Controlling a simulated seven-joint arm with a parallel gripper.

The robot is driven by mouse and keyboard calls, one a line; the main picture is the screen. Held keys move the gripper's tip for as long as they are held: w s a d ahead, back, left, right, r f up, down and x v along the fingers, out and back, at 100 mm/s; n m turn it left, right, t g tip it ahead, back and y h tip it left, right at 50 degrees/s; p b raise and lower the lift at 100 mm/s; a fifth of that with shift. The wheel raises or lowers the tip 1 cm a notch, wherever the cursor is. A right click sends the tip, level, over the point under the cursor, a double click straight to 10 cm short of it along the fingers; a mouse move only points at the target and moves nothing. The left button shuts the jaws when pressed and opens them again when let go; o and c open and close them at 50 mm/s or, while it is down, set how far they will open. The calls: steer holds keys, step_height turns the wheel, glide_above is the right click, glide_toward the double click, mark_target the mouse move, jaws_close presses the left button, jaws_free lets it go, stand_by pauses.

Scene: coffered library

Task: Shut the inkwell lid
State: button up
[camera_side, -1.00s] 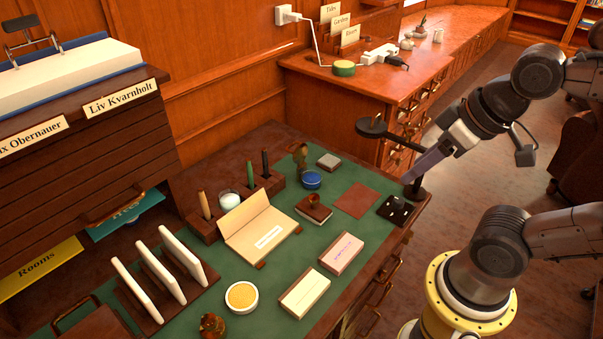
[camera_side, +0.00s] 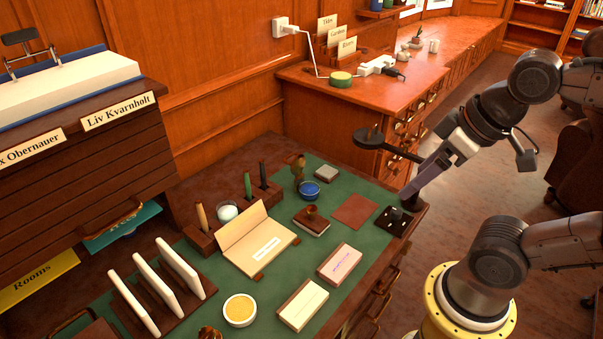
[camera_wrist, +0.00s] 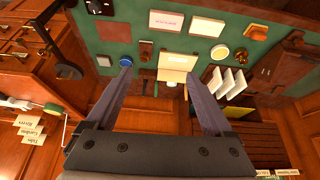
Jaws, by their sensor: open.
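A small blue round pot (camera_side: 309,190) stands on the green desk mat, with an upright brass-coloured piece (camera_side: 298,168) behind it; I cannot tell whether that piece is its raised lid. A white-topped glass jar (camera_side: 227,211) sits in the wooden pen stand. Which of the two is the inkwell is unclear. My gripper (camera_side: 408,198) is open and empty at the desk's right edge, well right of both pots. In the wrist view its two fingers (camera_wrist: 158,74) are spread apart; the blue pot (camera_wrist: 126,61) shows beside the left fingertip, with no visible contact.
A dark disc on an arm (camera_side: 368,136) stands by my gripper. A black block (camera_side: 393,221) lies below the fingers. A stamp (camera_side: 312,221), an open folder (camera_side: 262,246), pink box (camera_side: 340,263), yellow dish (camera_side: 240,310) and upright cards (camera_side: 181,268) crowd the mat. Pens stand in the wooden holder (camera_side: 202,239).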

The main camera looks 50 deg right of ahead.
steer(key=shift+o, duration=0.6)
steer(key=w+r, duration=0.4)
steer(key=r, duration=0.4)
steer(key=shift+w+r+n, duration=0.2)
steer(key=shift+w+n, duration=0.1)
steer(key=shift+w, duration=0.1)
steer(key=w+r, duration=0.4)
steer(key=w, duration=0.1)
steer(key=g, duration=0.4)
glide_above(293, 162)
steer(key=w, duration=0.3)
step_height(293, 162, down, 12)
steer(key=shift+m+g, duration=0.5)
steer(key=shift+g, duration=0.2)
steer(key=f, duration=0.7)
steer(key=d+f, duration=0.1)
steer(key=f, duration=0.6)
steer(key=d+f, duration=0.1)
steer(key=f, duration=0.6)
steer(key=shift+w+d+f, duration=0.15)
steer(key=shift+w+f, duration=0.1)
steer(key=shift+w, duration=0.15)
